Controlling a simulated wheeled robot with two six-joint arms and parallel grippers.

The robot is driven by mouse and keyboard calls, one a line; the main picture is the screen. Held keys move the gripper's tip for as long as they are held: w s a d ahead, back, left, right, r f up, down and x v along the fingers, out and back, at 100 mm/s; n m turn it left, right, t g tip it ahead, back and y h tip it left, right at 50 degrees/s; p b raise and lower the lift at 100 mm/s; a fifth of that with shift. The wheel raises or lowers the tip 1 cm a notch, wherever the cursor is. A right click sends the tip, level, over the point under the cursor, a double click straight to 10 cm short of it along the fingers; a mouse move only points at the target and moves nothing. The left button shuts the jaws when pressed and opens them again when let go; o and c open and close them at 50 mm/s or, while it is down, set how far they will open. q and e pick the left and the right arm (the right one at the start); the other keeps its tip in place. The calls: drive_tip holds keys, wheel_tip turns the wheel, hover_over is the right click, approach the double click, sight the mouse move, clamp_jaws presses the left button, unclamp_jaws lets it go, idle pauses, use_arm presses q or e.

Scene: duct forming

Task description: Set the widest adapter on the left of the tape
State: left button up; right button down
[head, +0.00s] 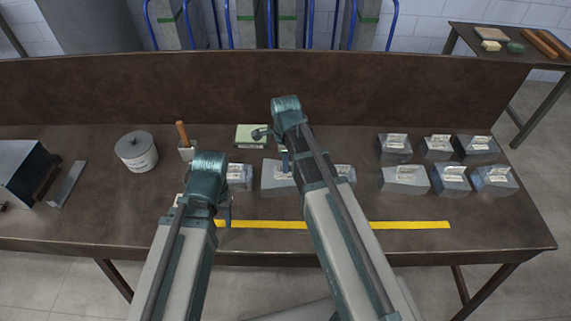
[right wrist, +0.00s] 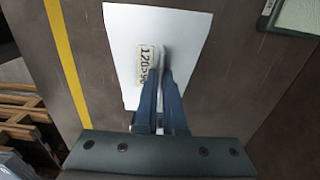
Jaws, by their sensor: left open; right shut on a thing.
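A wide grey sheet-metal adapter (head: 277,178) lies on the bench behind the yellow tape (head: 330,224), partly hidden by my right arm. It looks wider than its neighbours. My right gripper (head: 284,160) is shut on its upright label tab; the right wrist view shows the fingers (right wrist: 160,85) at the tab and the pale top of the adapter (right wrist: 185,30). I cannot tell whether it is lifted. Smaller adapters stand to its left (head: 240,177) and right (head: 346,173). My left gripper (head: 227,212) is open near the tape's left end, its fingers mostly hidden by its wrist.
Several labelled adapters (head: 404,180) stand in two rows at the right. The bench front is mostly clear.

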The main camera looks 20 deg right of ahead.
wheel_tip(320, 180, up, 9)
drive_tip(key=p, duration=0.9)
drive_tip(key=shift+r, duration=0.1)
use_arm(q)
wheel_tip(320, 180, up, 9)
